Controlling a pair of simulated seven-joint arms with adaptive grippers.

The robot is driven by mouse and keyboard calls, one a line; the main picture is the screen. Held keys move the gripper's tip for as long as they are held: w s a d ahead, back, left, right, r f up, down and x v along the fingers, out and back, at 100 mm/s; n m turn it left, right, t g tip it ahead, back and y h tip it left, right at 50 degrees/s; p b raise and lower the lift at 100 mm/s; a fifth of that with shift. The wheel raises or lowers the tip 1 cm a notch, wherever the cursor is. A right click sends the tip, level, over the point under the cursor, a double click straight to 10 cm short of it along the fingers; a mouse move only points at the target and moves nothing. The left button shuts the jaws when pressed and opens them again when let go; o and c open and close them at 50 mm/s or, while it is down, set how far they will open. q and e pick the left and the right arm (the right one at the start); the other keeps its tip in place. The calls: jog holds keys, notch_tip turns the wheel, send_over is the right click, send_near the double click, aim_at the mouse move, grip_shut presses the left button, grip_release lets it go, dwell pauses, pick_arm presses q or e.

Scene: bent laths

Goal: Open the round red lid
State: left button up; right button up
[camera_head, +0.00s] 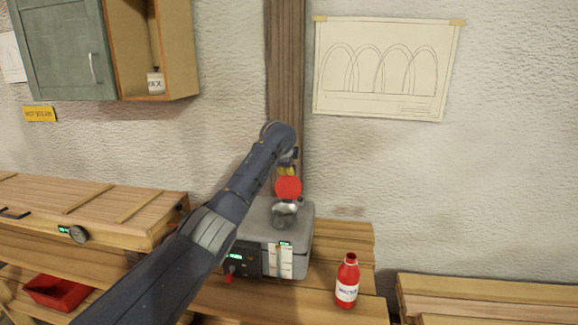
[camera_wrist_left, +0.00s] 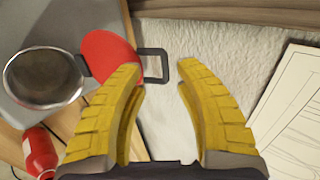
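The round red lid (camera_head: 288,187) stands raised, its disc facing the head camera, above a silver round neck (camera_head: 285,212) on a grey box (camera_head: 306,226). In the left wrist view, the lid (camera_wrist_left: 108,55) is beside the open round mouth (camera_wrist_left: 42,78), with a dark square handle loop (camera_wrist_left: 163,66) on its far side. My left gripper (camera_head: 289,164) is just above and behind the lid. In the left wrist view, its yellow fingers (camera_wrist_left: 160,70) are apart, with the loop near their tips; one finger overlaps the lid's edge. Contact cannot be told. My right gripper is out of view.
A red bottle (camera_head: 347,281) stands on the wooden bench right of the box. A wooden chest (camera_head: 100,205) with a dial is at left, above a red bin (camera_head: 58,291). A post (camera_head: 285,60) rises behind the box. The bench right of the bottle is clear.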

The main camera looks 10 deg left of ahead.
pick_arm(q)
jog(key=shift+o, duration=1.2)
jog(key=shift+s+r, duration=0.1)
jog(key=v, duration=0.8)
jog(key=shift+s+r, duration=0.25)
jog(key=shift+s, duration=0.05)
jog(key=s+r, duration=0.2)
jog(key=s, duration=1.2)
jog(key=shift+f, duration=0.1)
